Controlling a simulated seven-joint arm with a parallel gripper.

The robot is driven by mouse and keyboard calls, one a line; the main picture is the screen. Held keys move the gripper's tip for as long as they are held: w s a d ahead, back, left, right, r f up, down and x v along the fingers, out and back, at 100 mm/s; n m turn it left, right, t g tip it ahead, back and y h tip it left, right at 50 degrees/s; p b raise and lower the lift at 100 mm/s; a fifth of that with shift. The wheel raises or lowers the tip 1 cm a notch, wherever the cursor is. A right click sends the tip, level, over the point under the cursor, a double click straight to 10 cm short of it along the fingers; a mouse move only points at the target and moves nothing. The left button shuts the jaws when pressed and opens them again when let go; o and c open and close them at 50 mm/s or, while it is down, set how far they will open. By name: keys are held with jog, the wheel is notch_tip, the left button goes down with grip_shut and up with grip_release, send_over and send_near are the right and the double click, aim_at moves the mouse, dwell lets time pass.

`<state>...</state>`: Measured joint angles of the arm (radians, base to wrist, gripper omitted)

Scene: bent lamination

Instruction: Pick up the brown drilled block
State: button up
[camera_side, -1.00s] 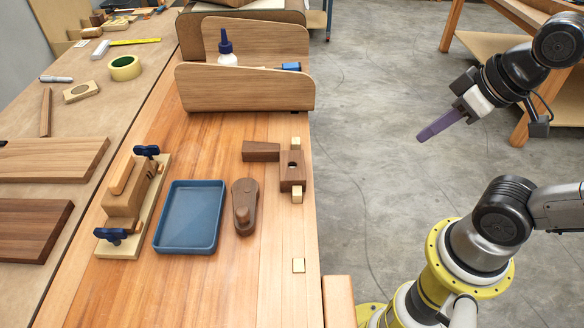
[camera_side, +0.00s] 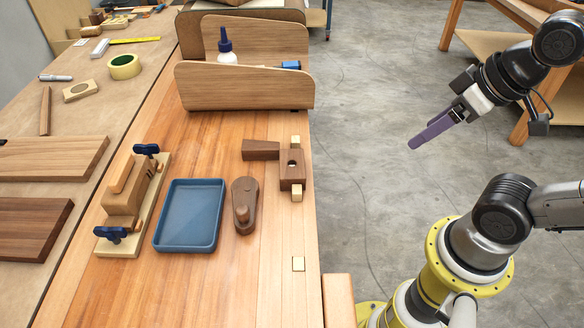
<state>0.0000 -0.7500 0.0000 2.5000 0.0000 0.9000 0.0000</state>
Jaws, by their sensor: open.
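The brown drilled block (camera_side: 291,180) sits near the right edge of the wooden bench, with a dark round hole in its top face. Small pale pieces show at its far end (camera_side: 295,141) and near end (camera_side: 297,195). A brown wooden piece (camera_side: 261,151) lies close at its upper left; I cannot tell if they touch. My gripper (camera_side: 413,146) has purple fingers, is open and empty, and hangs over the floor well right of the bench, apart from the block.
A blue tray (camera_side: 158,240), a dark brown rounded wooden piece (camera_side: 241,190) and a clamped block assembly (camera_side: 124,201) stand left of the block. Upright wooden panels (camera_side: 245,88) with a glue bottle (camera_side: 226,50) stand behind. Bench surface between is clear.

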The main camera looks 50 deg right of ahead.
jog(key=o, duration=0.3)
jog(key=shift+o, duration=0.2)
jog(key=w+r+m, duration=0.5)
jog(key=m, duration=0.1)
jog(key=m+g, duration=0.3)
jog(key=g, duration=0.3)
send_over(292, 164)
notch_tip(292, 164, down, 9)
jog(key=f, duration=1.3)
jog(key=shift+s+a+f, duration=0.15)
jog(key=shift+s+a, duration=0.2)
jog(key=shift+a, duration=0.05)
